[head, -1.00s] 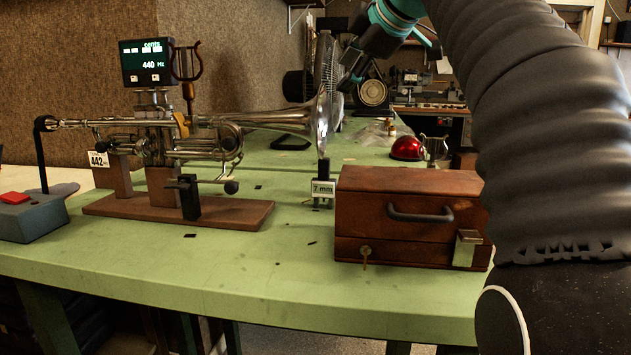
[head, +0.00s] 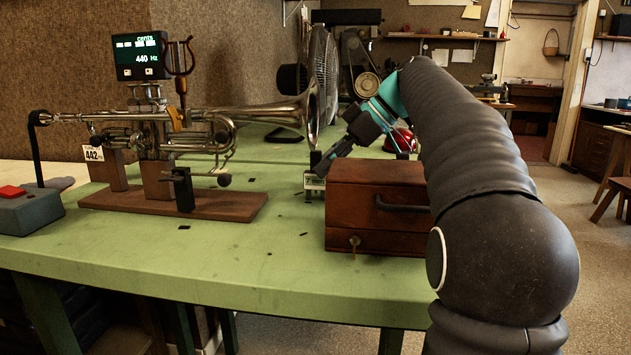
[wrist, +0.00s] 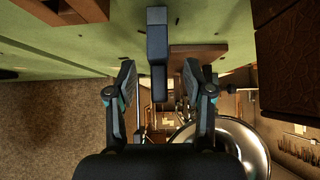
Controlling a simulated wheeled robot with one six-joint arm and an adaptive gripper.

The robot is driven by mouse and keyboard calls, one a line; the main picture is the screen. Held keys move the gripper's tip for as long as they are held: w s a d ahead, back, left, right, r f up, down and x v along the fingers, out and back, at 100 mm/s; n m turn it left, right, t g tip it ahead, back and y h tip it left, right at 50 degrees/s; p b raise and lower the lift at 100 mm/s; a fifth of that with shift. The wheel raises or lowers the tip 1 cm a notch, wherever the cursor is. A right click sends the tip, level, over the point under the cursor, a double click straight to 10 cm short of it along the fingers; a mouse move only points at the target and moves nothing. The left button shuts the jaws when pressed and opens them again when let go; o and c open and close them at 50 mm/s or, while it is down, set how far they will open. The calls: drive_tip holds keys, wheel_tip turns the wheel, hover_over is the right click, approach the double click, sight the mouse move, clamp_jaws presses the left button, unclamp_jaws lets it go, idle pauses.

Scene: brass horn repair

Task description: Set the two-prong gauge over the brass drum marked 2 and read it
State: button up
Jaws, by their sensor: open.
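A small upright device with a black top and a pale label (head: 314,181), probably the two-prong gauge, stands on the bench left of the wooden box. The label is partly covered and too small to read now. My gripper (head: 322,165) reaches down-left over the box to its black top. In the wrist view my gripper (wrist: 159,75) is open, its fingers apart on either side of a dark upright bar (wrist: 157,45), probably the gauge's top. I cannot tell whether they touch it. I cannot make out a brass drum marked 2.
The wooden box (head: 365,215) with a dark handle stands right beside the gauge, under my arm. A brass horn on a stand (head: 215,205) is at left, its bell (head: 313,105) close above the gauge. A grey box with a red button (head: 25,212) sits far left.

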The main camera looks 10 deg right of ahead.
sight(308, 188)
drive_tip(key=shift+d+f+x, duration=0.15)
drive_tip(key=shift+x, duration=1.45)
drive_tip(key=shift+d+f+x, duration=0.15)
drive_tip(key=shift+x, duration=1.4)
drive_tip(key=shift+c, duration=0.2)
clamp_jaws()
